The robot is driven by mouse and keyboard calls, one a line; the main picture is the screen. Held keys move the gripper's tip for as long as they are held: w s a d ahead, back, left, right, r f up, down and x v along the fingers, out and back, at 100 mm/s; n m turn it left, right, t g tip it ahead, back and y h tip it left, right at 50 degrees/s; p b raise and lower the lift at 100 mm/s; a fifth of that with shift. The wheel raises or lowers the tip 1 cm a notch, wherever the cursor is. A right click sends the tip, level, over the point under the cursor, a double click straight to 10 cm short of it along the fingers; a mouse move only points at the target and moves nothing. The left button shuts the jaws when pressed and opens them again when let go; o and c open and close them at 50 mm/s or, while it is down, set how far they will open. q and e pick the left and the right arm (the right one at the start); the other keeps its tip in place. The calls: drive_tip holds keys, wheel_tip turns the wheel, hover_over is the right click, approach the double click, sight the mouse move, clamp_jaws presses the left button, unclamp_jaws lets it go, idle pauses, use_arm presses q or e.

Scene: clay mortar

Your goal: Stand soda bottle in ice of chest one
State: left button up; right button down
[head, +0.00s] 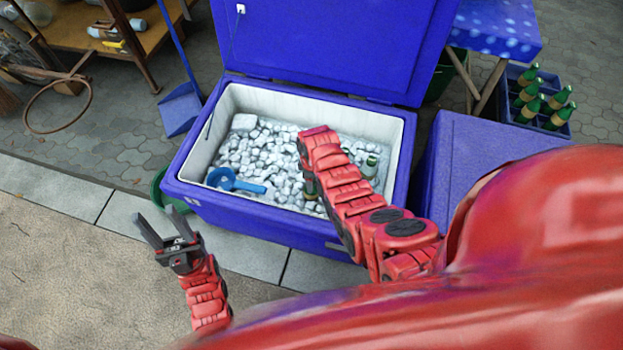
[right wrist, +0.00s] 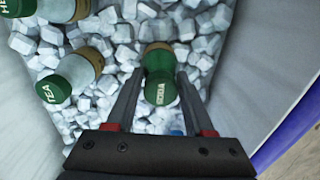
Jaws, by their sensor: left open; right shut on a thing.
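The open blue chest (head: 290,228) is full of ice (head: 262,148). My right arm reaches down into it, hiding most of its gripper in the head view. In the right wrist view, my right gripper (right wrist: 160,76) is shut on the soda bottle (right wrist: 159,62), seen from above with its green cap marked SODA. The bottle looks roughly upright among the ice cubes; how deep its base sits is hidden. Part of a dark green bottle (head: 310,190) shows beside the arm in the head view. My left gripper (head: 160,224) is open and empty, outside the chest's front left corner.
Tea bottles (right wrist: 70,80) stand in the ice near the soda bottle. A blue scoop (head: 228,181) lies on the ice at the left. A closed blue chest (head: 470,150) stands at the right. A crate (head: 535,128) of green bottles is behind it. The raised lid (head: 330,45) stands behind the ice.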

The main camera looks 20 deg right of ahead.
drive_tip(key=shift+f+b, duration=0.4)
drive_tip(key=shift+f, duration=0.1)
idle(0.3)
unclamp_jaws()
drive_tip(key=shift+r, duration=0.15)
wheel_tip(320, 180, up, 27)
drive_tip(key=p, duration=1.8)
drive_tip(key=shift+p, duration=0.4)
idle(0.3)
